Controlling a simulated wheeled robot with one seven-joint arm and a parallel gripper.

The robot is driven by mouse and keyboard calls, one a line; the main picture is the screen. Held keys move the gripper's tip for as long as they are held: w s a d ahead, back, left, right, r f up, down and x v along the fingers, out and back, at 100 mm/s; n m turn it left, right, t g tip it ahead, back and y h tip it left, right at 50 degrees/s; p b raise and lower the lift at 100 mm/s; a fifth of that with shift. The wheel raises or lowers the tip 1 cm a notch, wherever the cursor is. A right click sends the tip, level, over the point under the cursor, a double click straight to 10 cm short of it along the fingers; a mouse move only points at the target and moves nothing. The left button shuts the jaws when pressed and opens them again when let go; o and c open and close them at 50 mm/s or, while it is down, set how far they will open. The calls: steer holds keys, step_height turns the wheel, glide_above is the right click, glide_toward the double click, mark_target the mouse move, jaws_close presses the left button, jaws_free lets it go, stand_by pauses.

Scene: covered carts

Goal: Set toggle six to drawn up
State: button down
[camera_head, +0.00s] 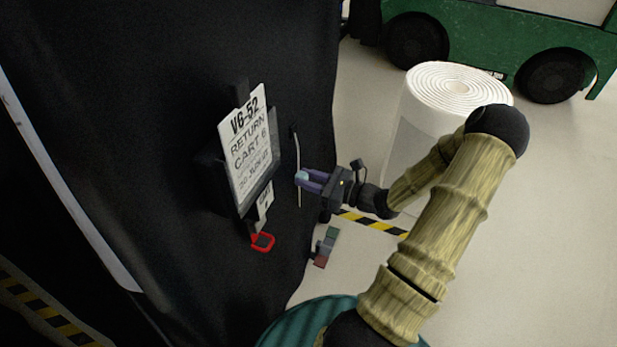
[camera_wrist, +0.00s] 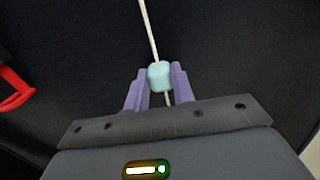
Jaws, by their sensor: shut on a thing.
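Toggle six is a small pale blue block (camera_head: 301,175) on a thin white cord (camera_head: 297,150) that hangs down the black cart cover (camera_head: 180,60). A sign reading "RETURN CART 6" (camera_head: 250,150) is to its left. My gripper (camera_head: 304,180) reaches in from the right, its purple fingers closed on the toggle. In the wrist view the toggle (camera_wrist: 160,75) sits between the fingertips (camera_wrist: 159,82). The cord (camera_wrist: 149,32) runs up from the toggle, and a short piece shows below it. The cord's lower end is hidden by my gripper in the wrist view.
A red loop (camera_head: 262,242) hangs below the sign. A white roll (camera_head: 405,110) stands behind my arm, with a green vehicle (camera_head: 480,45) beyond. Black-and-yellow tape (camera_head: 370,222) and a small grey-and-red object (camera_head: 326,247) are on the floor. The floor at right is clear.

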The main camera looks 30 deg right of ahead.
mark_target(294, 158)
steer(key=shift+r+p, duration=2.9)
steer(key=shift+r, duration=0.1)
steer(key=c, duration=1.2)
jaws_free()
steer(key=shift+o, duration=0.2)
steer(key=shift+s, duration=0.1)
steer(key=p+v, duration=0.2)
steer(key=v, duration=1.5)
steer(key=shift+s+d+f, duration=0.1)
steer(key=shift+d+f, duration=0.05)
